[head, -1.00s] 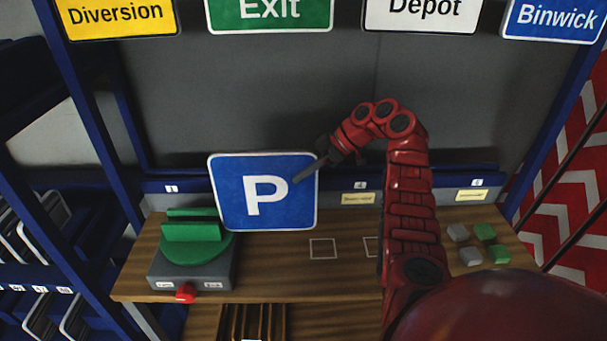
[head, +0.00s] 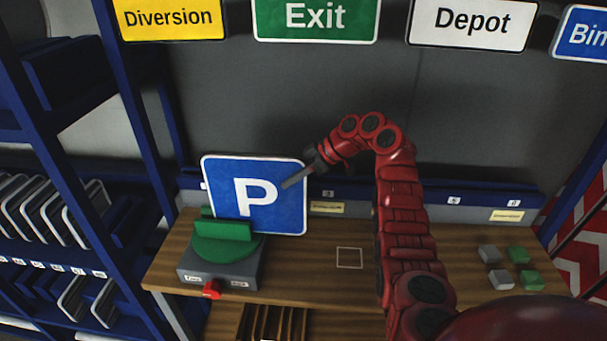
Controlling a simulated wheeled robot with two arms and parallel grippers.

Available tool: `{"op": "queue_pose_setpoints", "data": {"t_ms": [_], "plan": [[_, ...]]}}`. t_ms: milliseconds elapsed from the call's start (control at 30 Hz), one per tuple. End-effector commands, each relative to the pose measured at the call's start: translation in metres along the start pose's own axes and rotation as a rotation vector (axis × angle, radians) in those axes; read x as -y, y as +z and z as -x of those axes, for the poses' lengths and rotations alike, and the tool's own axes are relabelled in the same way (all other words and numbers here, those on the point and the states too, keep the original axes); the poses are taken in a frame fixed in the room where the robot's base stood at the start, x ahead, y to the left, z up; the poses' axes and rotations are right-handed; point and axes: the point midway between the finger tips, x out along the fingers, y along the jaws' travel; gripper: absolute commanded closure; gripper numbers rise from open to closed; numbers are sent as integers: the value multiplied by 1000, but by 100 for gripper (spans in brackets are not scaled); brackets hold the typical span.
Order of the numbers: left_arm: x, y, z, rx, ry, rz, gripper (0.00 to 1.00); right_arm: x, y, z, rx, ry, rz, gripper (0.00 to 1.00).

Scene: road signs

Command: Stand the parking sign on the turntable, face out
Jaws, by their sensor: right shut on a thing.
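The blue square parking sign (head: 275,212) with a white P faces the camera, nearly upright with a slight tilt. My right gripper (head: 291,182) is shut on its upper right edge. The turntable is a green disc (head: 228,251) on a grey base (head: 215,276), with two upright green blocks. The front block (head: 222,231) covers part of the sign's lower left, and the sign covers most of the rear block (head: 207,212). The sign overhangs the disc to the right. I cannot tell whether its lower edge rests on the disc. My left gripper is not in view.
A red knob (head: 211,290) sticks out of the base's front. Grey and green blocks (head: 519,255) lie at the bench's right. The bench (head: 310,275) is clear right of the turntable. A blue rack (head: 130,120) stands left; signs such as Exit (head: 316,18) hang above.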

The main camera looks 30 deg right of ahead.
Motion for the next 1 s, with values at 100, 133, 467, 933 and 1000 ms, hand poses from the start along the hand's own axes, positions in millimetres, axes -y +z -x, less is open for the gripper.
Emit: {"op": "queue_pose_setpoints", "data": {"t_ms": [100, 133, 467, 933, 1000], "plan": [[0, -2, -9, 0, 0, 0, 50, 1, -13, -9, -1, -3, 2, 100], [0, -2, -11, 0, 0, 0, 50, 1, -16, -11, -2, -3, 2, 100], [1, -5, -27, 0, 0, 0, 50, 0, -40, -39, -1, -2, 2, 100], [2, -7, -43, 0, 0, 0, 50, 0, -71, -74, -2, -1, 2, 100], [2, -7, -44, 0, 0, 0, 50, 0, -72, -77, -2, -1, 1, 100]]}}
